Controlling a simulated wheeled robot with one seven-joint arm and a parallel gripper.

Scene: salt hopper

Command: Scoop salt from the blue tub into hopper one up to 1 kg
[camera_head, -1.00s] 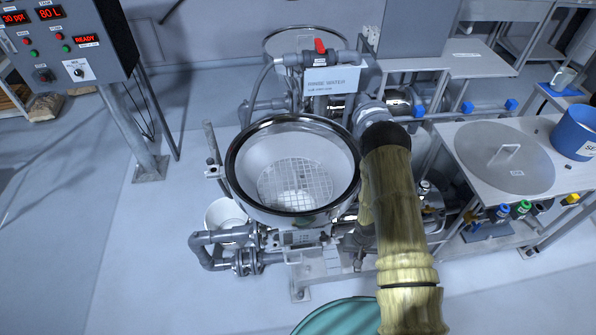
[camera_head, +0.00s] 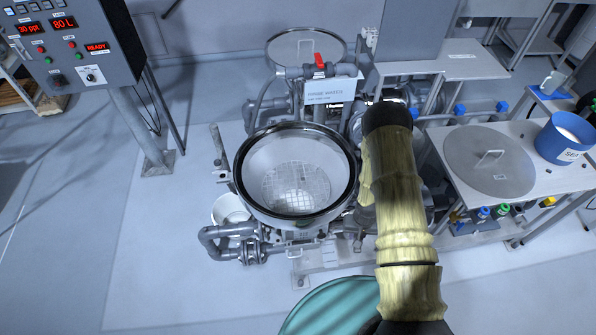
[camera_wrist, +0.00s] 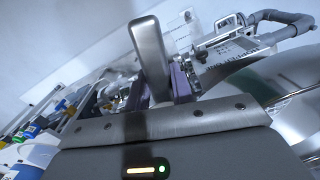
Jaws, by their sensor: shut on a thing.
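The blue tub (camera_head: 556,146) stands at the right on a light bench, with white salt in it and a partly cut-off label. A round open hopper (camera_head: 250,190) with a dark rim stands in the middle. A mesh grid (camera_head: 290,180) lies inside it, with a white patch on its lower part. I cannot read a hopper number. In the wrist view my gripper (camera_wrist: 160,85) is shut on a grey metal handle (camera_wrist: 149,50), between purple pads. The handle looks like a scoop's; its bowl is not seen. My sleeved arm hides my gripper in the head view.
A lidded hopper (camera_head: 306,48) stands behind, with a rinse water sign (camera_head: 331,92) between. A round grey lid (camera_head: 488,160) lies on the bench near the tub. A control panel (camera_head: 75,45) stands at the left. A teal round object (camera_head: 330,305) is at the front.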

